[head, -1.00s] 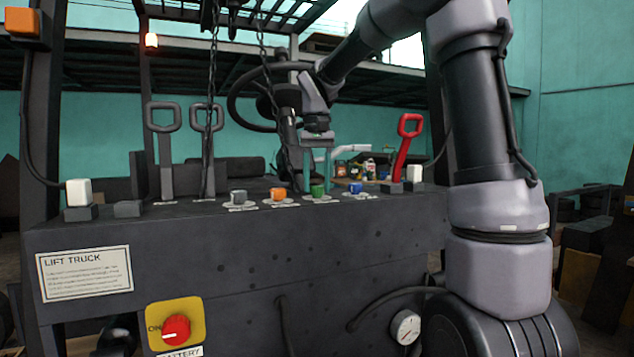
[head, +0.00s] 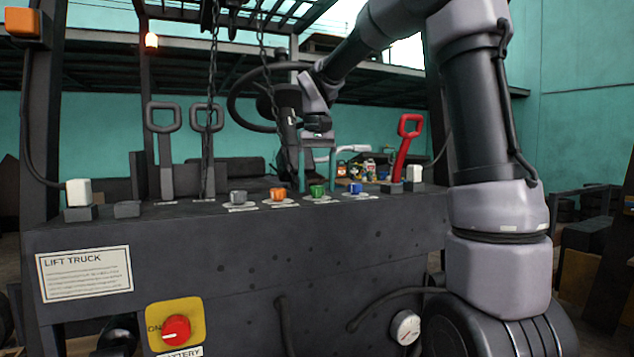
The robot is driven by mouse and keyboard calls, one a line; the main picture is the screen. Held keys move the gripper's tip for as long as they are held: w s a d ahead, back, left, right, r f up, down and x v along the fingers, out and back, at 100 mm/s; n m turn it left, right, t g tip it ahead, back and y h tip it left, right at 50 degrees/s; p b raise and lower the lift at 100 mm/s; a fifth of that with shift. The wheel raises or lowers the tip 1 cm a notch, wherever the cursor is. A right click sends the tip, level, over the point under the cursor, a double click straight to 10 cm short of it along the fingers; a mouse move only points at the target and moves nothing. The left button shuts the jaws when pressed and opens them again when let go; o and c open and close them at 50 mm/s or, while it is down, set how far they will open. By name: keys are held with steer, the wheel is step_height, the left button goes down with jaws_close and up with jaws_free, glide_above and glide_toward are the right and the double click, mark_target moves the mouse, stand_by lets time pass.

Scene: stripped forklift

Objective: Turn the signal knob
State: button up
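A row of coloured knobs sits on the dark top of the lift truck's panel: grey (head: 238,197), orange (head: 278,195), green (head: 318,191) and blue (head: 355,188). Each has a small pale label plate at its base. The print is too small to read, so I cannot tell which is the signal knob. My gripper (head: 318,172) points down just above and around the green knob in the picture. Its two teal fingers are apart with a gap between them. Whether they touch the knob cannot be told.
A red lever (head: 404,145) and a white block (head: 414,174) stand to the right. Two grey loop-handled levers (head: 163,130) and hanging chains (head: 211,110) are to the left. A steering wheel (head: 245,95) is behind my gripper. A red battery knob (head: 176,330) is on the front panel.

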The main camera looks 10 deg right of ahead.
mark_target(317, 186)
step_height(317, 186, up, 11)
stand_by(0.5)
steer(key=shift+f, duration=0.15)
steer(key=s+d+f+m+t, duration=0.1)
steer(key=s+d+f+t, duration=0.1)
steer(key=s, duration=0.5)
steer(key=s+d+f+m+t+y, duration=0.1)
steer(key=s+d+f+t, duration=0.1)
steer(key=s+f, duration=0.3)
steer(key=s+d+f+m+t+y, duration=0.1)
steer(key=s+d+f+t, duration=0.1)
steer(key=s, duration=0.6)
steer(key=shift+s+f+t, duration=0.4)
steer(key=shift+f+t, duration=0.2)
steer(key=shift+f, duration=0.1)
